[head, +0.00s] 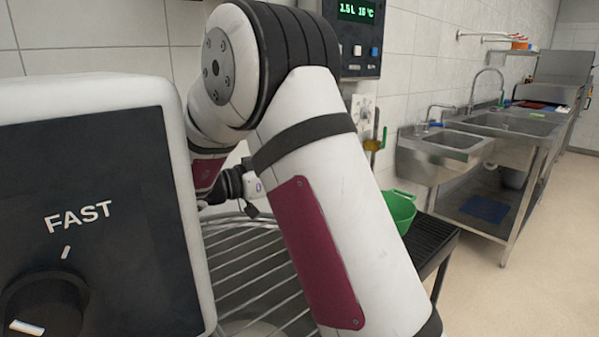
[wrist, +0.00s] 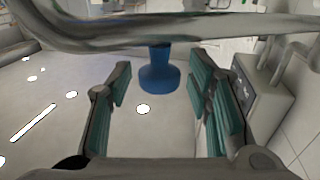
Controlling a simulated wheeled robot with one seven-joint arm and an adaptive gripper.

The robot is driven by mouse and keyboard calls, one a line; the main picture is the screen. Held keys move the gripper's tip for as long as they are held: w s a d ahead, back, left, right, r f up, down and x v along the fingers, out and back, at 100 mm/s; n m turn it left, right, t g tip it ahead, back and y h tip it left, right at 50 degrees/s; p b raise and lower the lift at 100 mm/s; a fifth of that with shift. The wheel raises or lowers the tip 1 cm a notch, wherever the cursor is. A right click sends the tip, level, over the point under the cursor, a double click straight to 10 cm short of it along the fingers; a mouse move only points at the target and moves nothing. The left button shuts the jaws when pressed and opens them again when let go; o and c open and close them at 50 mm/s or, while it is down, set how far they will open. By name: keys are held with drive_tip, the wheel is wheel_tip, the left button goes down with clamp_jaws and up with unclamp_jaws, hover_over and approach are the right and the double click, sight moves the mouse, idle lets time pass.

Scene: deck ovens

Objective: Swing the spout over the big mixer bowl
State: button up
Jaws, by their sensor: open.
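In the wrist view a grey metal pipe (wrist: 130,33), which looks like the spout, runs across the top. A blue nozzle-like piece (wrist: 158,75) hangs below it. My gripper (wrist: 157,85) is open, with teal pads on either side of the blue piece; gaps show on both sides, and I cannot tell the depth between them. In the head view my arm hides the spout and most of the gripper. The wire guard (head: 235,262) of the big mixer shows between the mixer head (head: 100,200) and my arm; the bowl is mostly hidden.
Steel sinks (head: 460,145) line the wall; the floor at right is clear.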

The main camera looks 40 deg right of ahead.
wheel_tip(320, 180, up, 10)
drive_tip(key=shift+f, duration=0.1)
idle(0.4)
